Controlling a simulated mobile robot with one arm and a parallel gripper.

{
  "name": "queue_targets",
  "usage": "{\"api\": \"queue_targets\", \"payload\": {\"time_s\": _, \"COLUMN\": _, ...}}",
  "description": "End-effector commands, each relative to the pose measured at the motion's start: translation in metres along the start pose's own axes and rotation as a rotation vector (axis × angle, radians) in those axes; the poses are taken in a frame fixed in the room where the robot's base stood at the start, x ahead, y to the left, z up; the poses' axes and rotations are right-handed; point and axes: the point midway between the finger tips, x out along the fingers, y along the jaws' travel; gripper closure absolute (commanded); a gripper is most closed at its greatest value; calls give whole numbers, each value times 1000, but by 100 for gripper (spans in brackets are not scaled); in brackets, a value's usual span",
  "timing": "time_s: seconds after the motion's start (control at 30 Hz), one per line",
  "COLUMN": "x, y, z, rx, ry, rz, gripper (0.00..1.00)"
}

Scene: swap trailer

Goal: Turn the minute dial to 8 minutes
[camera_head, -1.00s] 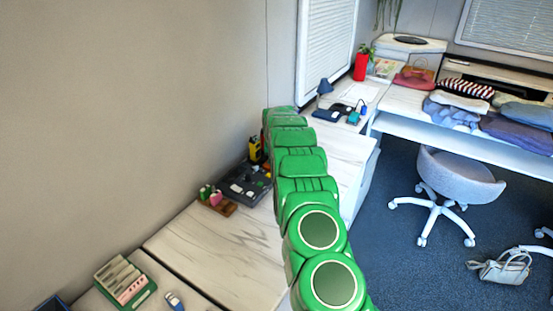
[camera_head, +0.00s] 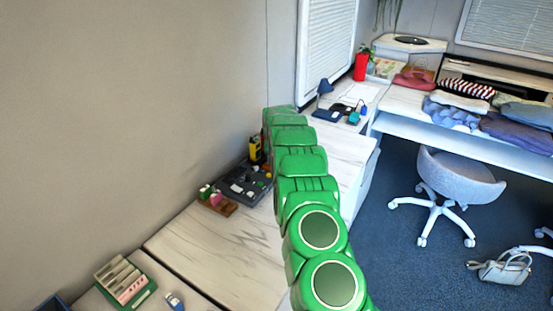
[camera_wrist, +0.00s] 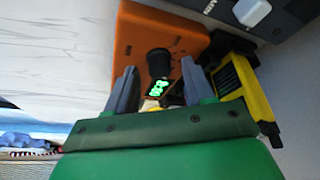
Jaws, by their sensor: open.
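In the wrist view an orange box (camera_wrist: 135,40) carries a black round dial (camera_wrist: 158,62). A small dark display with green digits (camera_wrist: 158,87) sits beside the dial; I cannot read the digits surely. My gripper (camera_wrist: 160,82) is open, with one grey finger on each side of the dial and display. I cannot tell whether either finger touches the dial. In the head view my green arm reaches over the bench, and it hides the gripper and the orange box.
A yellow and black device (camera_wrist: 237,85) stands close to the right finger. A grey panel with a white switch (camera_wrist: 252,11) is at the top right. In the head view a dark tray (camera_head: 240,190) and a small wooden stand (camera_head: 221,207) sit beside my arm. The bench (camera_head: 215,245) nearer is mostly clear.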

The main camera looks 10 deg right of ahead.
Motion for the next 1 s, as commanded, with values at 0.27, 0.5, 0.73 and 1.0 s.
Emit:
{"api": "queue_targets", "payload": {"time_s": 0.27, "x": -21, "y": 0, "z": -1, "rx": 0, "ry": 2, "rz": 0, "gripper": 47}}
{"api": "queue_targets", "payload": {"time_s": 0.5, "x": -47, "y": 0, "z": 0, "rx": 0, "ry": 0, "rz": 0, "gripper": 47}}
{"api": "queue_targets", "payload": {"time_s": 0.73, "x": -69, "y": 0, "z": -1, "rx": 0, "ry": 2, "rz": -1, "gripper": 47}}
{"api": "queue_targets", "payload": {"time_s": 1.0, "x": -75, "y": 0, "z": 0, "rx": 0, "ry": 1, "rz": 0, "gripper": 47}}
